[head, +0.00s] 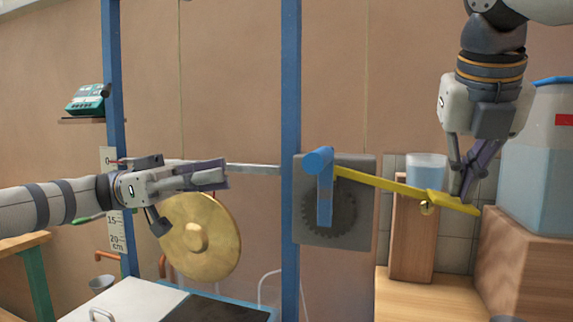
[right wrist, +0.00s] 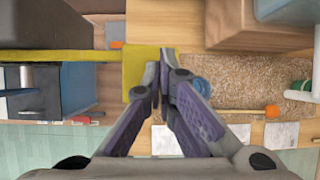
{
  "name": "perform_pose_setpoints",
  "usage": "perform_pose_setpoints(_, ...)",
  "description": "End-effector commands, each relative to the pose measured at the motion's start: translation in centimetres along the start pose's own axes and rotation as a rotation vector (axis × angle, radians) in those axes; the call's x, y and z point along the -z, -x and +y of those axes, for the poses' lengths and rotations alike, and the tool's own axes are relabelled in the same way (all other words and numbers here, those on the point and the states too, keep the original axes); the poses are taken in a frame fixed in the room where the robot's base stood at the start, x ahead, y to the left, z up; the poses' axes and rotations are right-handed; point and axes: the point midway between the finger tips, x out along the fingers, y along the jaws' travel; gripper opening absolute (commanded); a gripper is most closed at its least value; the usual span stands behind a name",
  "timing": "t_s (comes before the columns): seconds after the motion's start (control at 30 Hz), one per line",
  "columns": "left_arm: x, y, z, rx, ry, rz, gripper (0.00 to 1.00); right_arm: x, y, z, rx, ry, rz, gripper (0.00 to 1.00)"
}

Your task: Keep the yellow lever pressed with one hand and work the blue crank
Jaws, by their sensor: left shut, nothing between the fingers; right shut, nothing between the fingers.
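The yellow lever (head: 385,182) sticks out right from behind the blue crank and slopes down to a flat end plate; it also shows in the right wrist view (right wrist: 138,72). My right gripper (head: 463,198) is shut and empty, fingers pointing down at the end plate. In the right wrist view its fingertips (right wrist: 161,55) overlap the plate's right edge; I cannot tell whether they press it. The blue crank (head: 325,195) hangs in front of a grey box with a dark gear, its handle at the top. My left gripper (head: 222,174) is shut and empty, left of the crank and apart from it.
A brass gong (head: 200,238) hangs just below my left gripper. A blue post (head: 290,120) stands between that gripper and the crank. A small bell (head: 426,208) is at the lever. A large jug (head: 545,165) on a wooden block stands close right of my right gripper.

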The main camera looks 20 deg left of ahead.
Motion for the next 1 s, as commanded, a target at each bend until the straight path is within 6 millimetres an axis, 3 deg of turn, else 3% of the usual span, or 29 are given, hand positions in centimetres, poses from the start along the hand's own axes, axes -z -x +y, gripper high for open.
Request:
perform_pose_setpoints(0.3,-0.1,-7.1,0.1,-0.004,0.005,0.000,0.00,0.0,-0.1,0.0,0.001,0.000,0.001,0.00)
perform_pose_setpoints(0.5,-0.1,-10.5,0.0,-0.003,0.006,-0.002,0.00,0.0,-0.1,0.0,0.001,0.000,0.001,0.00)
perform_pose_setpoints(0.7,-0.1,-11.7,0.0,-0.001,0.006,0.000,0.00,0.0,-0.1,0.0,0.001,0.000,0.001,0.00)
perform_pose_setpoints(1.0,-0.1,-11.8,0.0,-0.001,0.006,-0.001,0.00,0.0,-0.1,0.0,0.001,0.000,0.001,0.00)
